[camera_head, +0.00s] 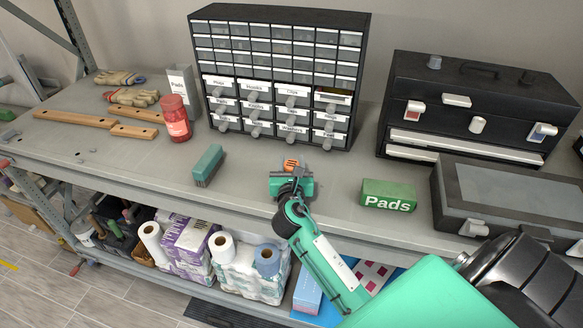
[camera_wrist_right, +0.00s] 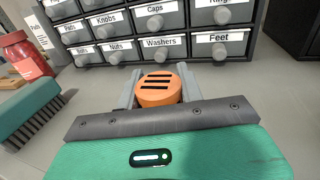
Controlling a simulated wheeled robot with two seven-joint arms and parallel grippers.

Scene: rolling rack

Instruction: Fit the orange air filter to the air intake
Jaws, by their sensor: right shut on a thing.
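The orange air filter (camera_wrist_right: 158,88) is a small round piece with dark slots across its face. It sits between the two grey fingers of my right gripper (camera_wrist_right: 157,90), which is shut on it. In the head view the filter shows as a bit of orange (camera_head: 291,164) just beyond my right gripper (camera_head: 291,173), over the front-middle of the workbench (camera_head: 240,190). I cannot tell whether the filter touches the bench. No air intake can be made out in either view. My left gripper is not in view.
A drawer cabinet (camera_head: 280,75) stands behind the gripper. A green brush (camera_head: 208,165) and a red jar (camera_head: 175,118) are to the left. A green Pads box (camera_head: 388,195), a black toolbox (camera_head: 480,95) and a grey case (camera_head: 505,190) are to the right.

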